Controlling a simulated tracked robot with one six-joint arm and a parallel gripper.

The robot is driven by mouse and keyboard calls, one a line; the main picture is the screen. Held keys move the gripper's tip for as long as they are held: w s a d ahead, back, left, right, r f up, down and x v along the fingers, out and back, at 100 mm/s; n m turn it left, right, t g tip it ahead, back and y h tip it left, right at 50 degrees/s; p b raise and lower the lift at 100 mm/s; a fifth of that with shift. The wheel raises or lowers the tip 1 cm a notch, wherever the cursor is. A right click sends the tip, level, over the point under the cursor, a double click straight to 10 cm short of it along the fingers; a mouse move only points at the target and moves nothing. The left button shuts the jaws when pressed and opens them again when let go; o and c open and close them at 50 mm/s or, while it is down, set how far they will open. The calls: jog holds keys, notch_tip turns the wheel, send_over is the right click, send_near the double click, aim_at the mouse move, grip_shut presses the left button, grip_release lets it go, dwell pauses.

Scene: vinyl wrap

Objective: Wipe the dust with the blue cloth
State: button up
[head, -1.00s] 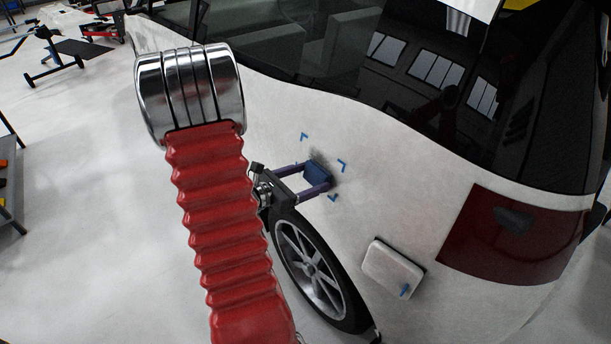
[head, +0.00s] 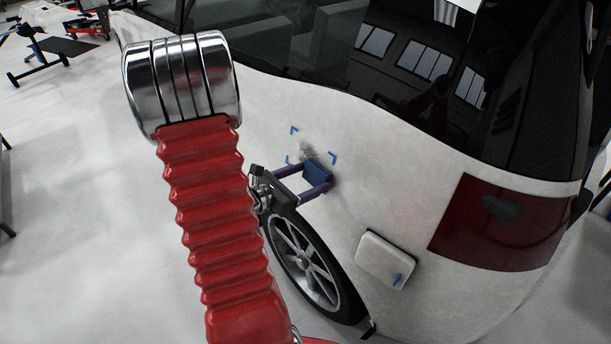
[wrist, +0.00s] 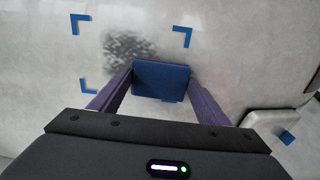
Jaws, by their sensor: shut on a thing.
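My gripper (head: 302,182) is shut on the blue cloth (head: 318,172), a folded pad held between two purple fingers against or close to the white car panel. In the wrist view the cloth (wrist: 161,80) sits between the fingertips of my gripper (wrist: 160,85). A grey speckled dust patch (wrist: 130,46) lies on the panel just above and left of the cloth, inside blue corner marks (wrist: 181,37). In the head view the dust (head: 308,152) shows above the cloth. The cloth covers the lower right of the marked area, where one corner mark is hidden.
The white car panel (head: 370,150) curves around. A white fuel flap (head: 384,260) with a blue tab juts out at lower right. The rear wheel (head: 305,262) is below my gripper, and the dark red tail light (head: 500,222) is at the right.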

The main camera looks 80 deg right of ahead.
aim_at(321, 176)
jog(key=shift+s+a, duration=0.95)
jog(key=shift+s, duration=0.1)
jog(key=shift+s+d+r, duration=0.1)
jog(key=shift+d+r, duration=0.05)
jog(key=shift+r, duration=0.3)
jog(key=shift+s+d+r, duration=0.1)
jog(key=shift+d+r, duration=0.05)
jog(key=shift+r, duration=0.3)
jog(key=shift+w+d, duration=0.6)
jog(key=shift+w, duration=0.25)
jog(key=shift+w+d, duration=0.6)
jog(key=shift+w, duration=0.2)
jog(key=shift+w+d, duration=1.4)
jog(key=shift+w, duration=0.05)
